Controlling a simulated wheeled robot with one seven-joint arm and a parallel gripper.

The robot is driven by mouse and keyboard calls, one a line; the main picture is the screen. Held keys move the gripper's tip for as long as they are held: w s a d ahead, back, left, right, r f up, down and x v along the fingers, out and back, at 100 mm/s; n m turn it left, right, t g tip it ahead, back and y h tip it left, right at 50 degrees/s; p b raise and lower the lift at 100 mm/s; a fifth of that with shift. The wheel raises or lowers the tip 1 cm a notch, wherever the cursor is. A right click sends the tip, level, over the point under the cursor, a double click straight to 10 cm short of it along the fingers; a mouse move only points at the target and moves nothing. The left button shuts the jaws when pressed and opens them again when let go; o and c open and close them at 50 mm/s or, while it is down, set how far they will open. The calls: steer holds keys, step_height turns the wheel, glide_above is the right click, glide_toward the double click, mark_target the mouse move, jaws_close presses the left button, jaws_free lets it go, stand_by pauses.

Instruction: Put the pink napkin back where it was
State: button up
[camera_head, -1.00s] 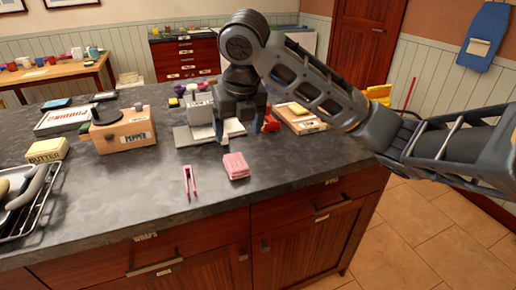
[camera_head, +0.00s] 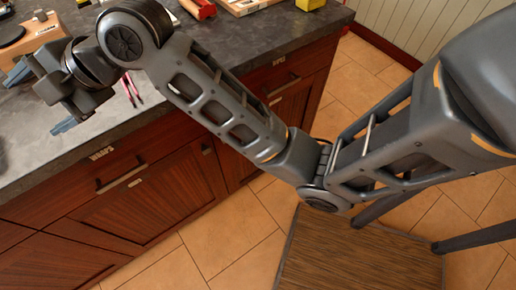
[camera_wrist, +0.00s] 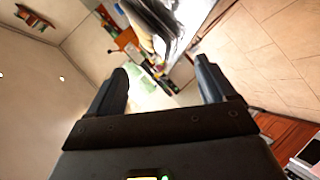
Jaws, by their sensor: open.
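The pink napkin does not show in either current view; my arm covers part of the counter to the right of the pink tongs (camera_head: 131,90). My gripper (camera_head: 42,99) is over the left part of the dark counter (camera_head: 35,140), left of the tongs, with its fingers apart. In the wrist view my gripper (camera_wrist: 162,84) is open, with nothing visibly held between the fingers. That view is tilted and looks across the room rather than down at the counter.
A wooden box (camera_head: 40,27) stands near my gripper at the upper left. A red object (camera_head: 198,9) and a yellow one (camera_head: 310,4) are along the counter's far part. The wraps drawer (camera_head: 125,180) is shut below the counter edge. Tiled floor (camera_head: 228,225) lies in front.

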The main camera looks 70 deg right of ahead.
steer(key=s+a+f+m+t+h, duration=0.2)
steer(key=s+f+m, duration=0.3)
steer(key=s+m, duration=0.35)
steer(key=s+a+f+m+t+h, duration=0.1)
steer(key=s+f+m+h, duration=0.2)
steer(key=s+f+m, duration=0.55)
steer(key=s+d+r, duration=0.1)
steer(key=s+d, duration=0.1)
steer(key=s, duration=0.6)
steer(key=s+d+r, duration=0.2)
steer(key=s+d, duration=0.1)
steer(key=s, duration=0.4)
steer(key=s+d+r+m+h, duration=0.1)
steer(key=s+d+r, duration=0.1)
steer(key=s, duration=0.6)
steer(key=shift+s+d, duration=0.3)
